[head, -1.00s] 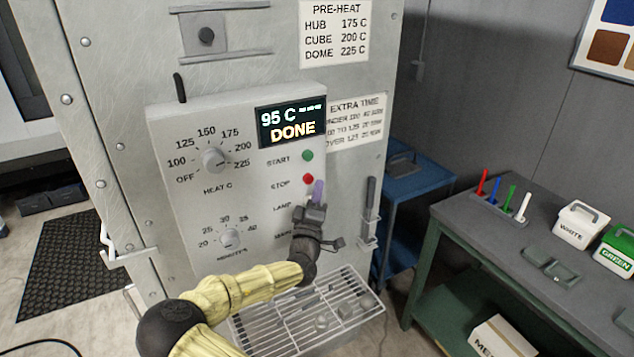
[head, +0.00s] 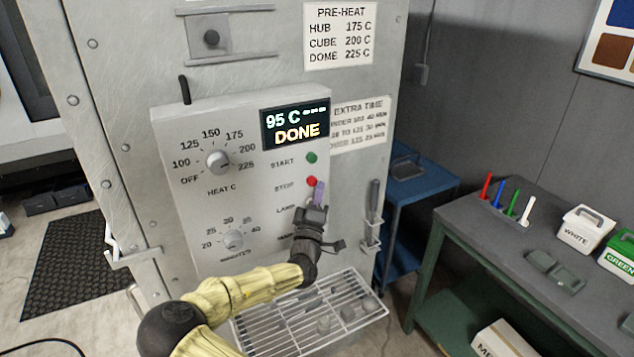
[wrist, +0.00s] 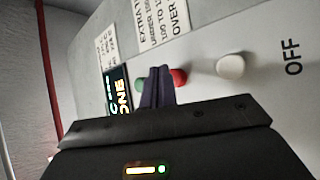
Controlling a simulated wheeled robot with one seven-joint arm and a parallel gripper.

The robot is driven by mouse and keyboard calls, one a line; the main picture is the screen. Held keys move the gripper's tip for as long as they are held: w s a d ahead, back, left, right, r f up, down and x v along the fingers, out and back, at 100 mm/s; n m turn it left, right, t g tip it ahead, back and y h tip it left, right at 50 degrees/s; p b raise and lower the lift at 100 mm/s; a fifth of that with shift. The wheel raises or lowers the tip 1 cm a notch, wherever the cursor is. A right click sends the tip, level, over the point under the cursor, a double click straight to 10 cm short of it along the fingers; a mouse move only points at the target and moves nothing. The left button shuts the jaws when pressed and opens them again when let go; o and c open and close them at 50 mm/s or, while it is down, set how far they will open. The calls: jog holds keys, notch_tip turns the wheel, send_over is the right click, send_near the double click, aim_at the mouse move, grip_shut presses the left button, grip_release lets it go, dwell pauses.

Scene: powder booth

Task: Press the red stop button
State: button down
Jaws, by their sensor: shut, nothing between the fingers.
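The red stop button (head: 311,181) sits on the oven's control panel, right of the word STOP and below the green start button (head: 311,158). My gripper (head: 319,189) is shut and empty, its purple fingertips just below and right of the red button in the head view. In the wrist view the shut fingers (wrist: 157,86) cover part of the red button (wrist: 179,77), and the green button (wrist: 139,83) shows on their other side. I cannot tell whether the tips touch the red button. The display (head: 295,123) reads 95 C and DONE.
A pale round lamp or knob (wrist: 230,66) is close to the red button. Heat (head: 218,162) and minutes (head: 233,239) dials are on the panel's left. A wire rack (head: 310,312) sits below my gripper. A green-framed bench (head: 470,236) stands at the right.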

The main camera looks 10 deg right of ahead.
jog(key=shift+w+a, duration=0.1)
jog(key=shift+s+a, duration=0.15)
jog(key=shift+s, duration=0.1)
dwell(0.6)
jog(key=shift+w, duration=0.15)
